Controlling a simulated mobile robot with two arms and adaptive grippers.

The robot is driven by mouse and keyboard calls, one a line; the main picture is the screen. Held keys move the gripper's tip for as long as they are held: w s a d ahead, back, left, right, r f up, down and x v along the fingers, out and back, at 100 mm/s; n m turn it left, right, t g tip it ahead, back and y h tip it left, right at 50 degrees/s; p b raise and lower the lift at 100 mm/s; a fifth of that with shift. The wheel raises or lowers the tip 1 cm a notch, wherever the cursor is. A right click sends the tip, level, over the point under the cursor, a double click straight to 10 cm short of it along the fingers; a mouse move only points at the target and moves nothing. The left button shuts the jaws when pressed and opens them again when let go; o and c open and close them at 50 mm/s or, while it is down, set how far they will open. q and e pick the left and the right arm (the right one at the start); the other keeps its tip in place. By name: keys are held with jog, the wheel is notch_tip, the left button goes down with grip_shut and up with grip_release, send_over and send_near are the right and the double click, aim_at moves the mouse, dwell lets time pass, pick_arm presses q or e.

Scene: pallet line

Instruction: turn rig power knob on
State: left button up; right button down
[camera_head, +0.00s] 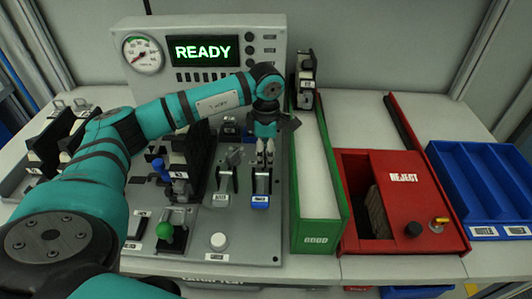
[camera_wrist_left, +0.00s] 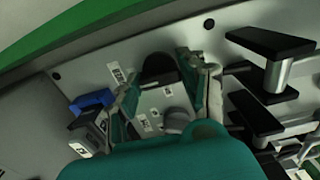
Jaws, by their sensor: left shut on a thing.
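My left gripper (camera_head: 265,158) points down over the grey rig plate (camera_head: 240,222), left of the green chute. In the left wrist view its two fingers (camera_wrist_left: 165,82) are closed around a dark rounded knob (camera_wrist_left: 158,68), one on each side. White labels lie on the plate near it. The gripper and arm hide the knob in the head view, and its pointer cannot be made out. The panel display (camera_head: 203,50) is lit green and reads READY. My right gripper is not in view.
A green-balled lever (camera_head: 166,236) and white button (camera_head: 218,240) are nearer. The green GOOD chute (camera_head: 318,240), red REJECT box (camera_head: 410,200) and blue tray (camera_head: 480,190) lie right.

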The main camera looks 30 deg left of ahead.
pick_arm(q)
jog(key=shift+r, duration=0.1)
jog(key=o, duration=1.2)
jog(key=shift+c, duration=0.2)
notch_tip(320, 180, up, 12)
